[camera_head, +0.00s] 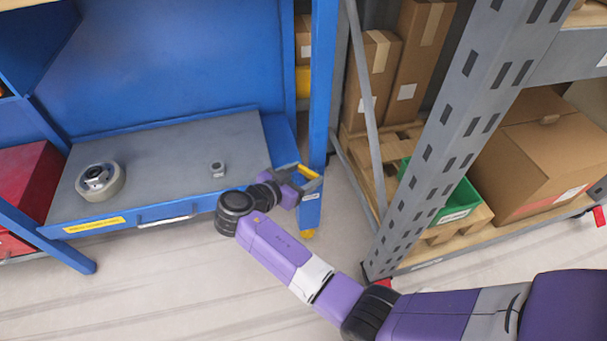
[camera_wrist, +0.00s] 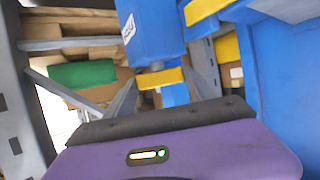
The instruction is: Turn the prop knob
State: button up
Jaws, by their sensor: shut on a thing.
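A small yellow part, which I take to be the prop knob (camera_head: 307,171), is at the blue post beside the workbench. In the wrist view the yellow knob (camera_wrist: 160,78) sits in front of a blue labelled body (camera_wrist: 150,35). My gripper (camera_head: 312,183) reaches it from the front, at the bench's right front corner. In the wrist view the grey fingers of my gripper (camera_wrist: 162,92) stand either side of the yellow part and are shut on it. The fingers hide part of it, and its turn angle cannot be told.
A blue workbench (camera_head: 190,160) holds a tape-like roll (camera_head: 100,181) and a small metal part (camera_head: 217,169). At right, a grey rack upright (camera_head: 440,130) stands close, with cartons (camera_head: 535,150) and a green bin (camera_head: 460,200). Floor in front is clear.

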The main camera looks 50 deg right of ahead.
jog(key=shift+s+t+p, duration=0.1)
jog(key=shift+t+p, duration=0.2)
jog(key=shift+s+r+n+t+p, duration=0.1)
jog(key=shift+s+n+t+p, duration=0.05)
jog(key=shift+n+t+p, duration=0.55)
jog(key=n+t+p, duration=0.1)
jog(key=n+t+y, duration=0.1)
jog(key=shift+s+n+t+p, duration=0.25)
jog(key=shift+n+t+p, duration=0.05)
jog(key=shift+p, duration=0.05)
jog(key=n+t, duration=0.1)
jog(key=n+t+y+p, duration=0.1)
jog(key=shift+s+d+n+t+y+p, duration=0.2)
jog(key=shift+s+n+t+y+p, duration=0.1)
jog(key=shift+n+t, duration=0.1)
jog(key=shift+d+r+n+t+y+p, duration=0.1)
jog(key=shift+n+t+y+p, duration=0.8)
jog(key=shift+n+t+p, duration=0.25)
jog(key=n+t+y+p, duration=0.1)
jog(key=p, duration=0.2)
jog(key=shift+d+n+y, duration=0.1)
jog(key=shift+n+y, duration=0.2)
jog(key=shift+n, duration=0.05)
jog(key=n+y+p, duration=0.1)
jog(key=p, duration=0.2)
jog(key=t+p, duration=0.1)
jog(key=p, duration=0.2)
jog(key=shift+s+d+n+y, duration=0.15)
jog(key=shift+d+n+y, duration=0.05)
jog(key=shift+n+y, duration=0.2)
